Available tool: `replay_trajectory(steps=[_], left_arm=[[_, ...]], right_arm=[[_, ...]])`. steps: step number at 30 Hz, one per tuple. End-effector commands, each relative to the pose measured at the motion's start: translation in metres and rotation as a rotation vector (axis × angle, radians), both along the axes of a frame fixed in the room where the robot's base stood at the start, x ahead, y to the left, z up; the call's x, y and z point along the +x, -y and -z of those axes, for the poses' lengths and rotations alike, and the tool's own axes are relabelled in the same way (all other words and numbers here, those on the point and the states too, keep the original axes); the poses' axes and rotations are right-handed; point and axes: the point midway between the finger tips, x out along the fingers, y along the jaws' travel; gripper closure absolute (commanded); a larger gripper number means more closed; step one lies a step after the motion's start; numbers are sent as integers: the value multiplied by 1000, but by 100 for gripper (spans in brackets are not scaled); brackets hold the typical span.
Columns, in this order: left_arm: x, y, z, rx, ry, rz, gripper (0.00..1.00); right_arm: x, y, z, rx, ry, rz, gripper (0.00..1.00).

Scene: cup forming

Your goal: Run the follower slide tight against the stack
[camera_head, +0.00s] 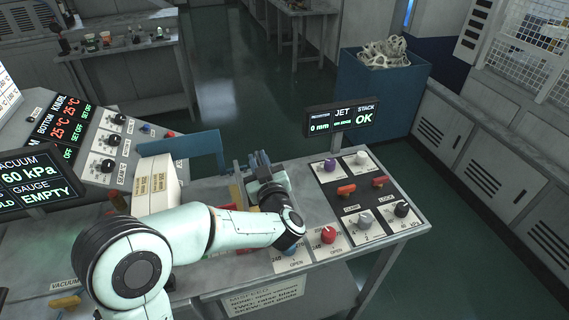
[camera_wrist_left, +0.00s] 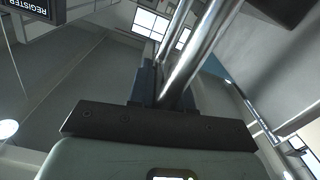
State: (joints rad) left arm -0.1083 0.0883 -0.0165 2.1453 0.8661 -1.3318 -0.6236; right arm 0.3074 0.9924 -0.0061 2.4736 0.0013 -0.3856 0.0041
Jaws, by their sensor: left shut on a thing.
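My left gripper (camera_head: 262,165) is at the far edge of the bench, among dark metal parts near the middle. It is shut on a part that I take to be the follower slide; the gripper and wrist mostly hide it. In the left wrist view, two bright metal rods (camera_wrist_left: 198,50) run up from a dark bar at the gripper's front, beside a dark blue block. A cream block with printed labels (camera_head: 158,186), possibly the stack, stands left of the gripper, apart from it. My right gripper is not in view.
A control panel with knobs and red switches (camera_head: 346,190) lies right of the gripper. A display (camera_head: 342,118) reads JET 0 mm and STACK OK. A blue upright panel (camera_head: 195,148) stands behind the cream block. A blue bin (camera_head: 378,95) stands beyond the bench.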

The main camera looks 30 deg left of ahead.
Motion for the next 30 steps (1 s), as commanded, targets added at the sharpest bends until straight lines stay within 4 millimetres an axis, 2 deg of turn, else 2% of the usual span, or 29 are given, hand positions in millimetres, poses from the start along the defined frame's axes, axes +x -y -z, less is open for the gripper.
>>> replay_trajectory(steps=[1,6,17,18,19,30], left_arm=[[-11,-9,1,0,4,-8,100],[-26,-22,0,-1,2,-5,100],[-27,-23,-1,-2,1,-3,100],[-27,-23,-1,-2,1,-3,67],[-27,-23,-1,-2,1,-3,60],[-27,-22,-6,-1,1,-1,60]], right_arm=[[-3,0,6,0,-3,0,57],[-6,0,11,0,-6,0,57],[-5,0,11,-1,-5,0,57],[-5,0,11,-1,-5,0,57],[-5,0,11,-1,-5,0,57],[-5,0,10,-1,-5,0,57]])
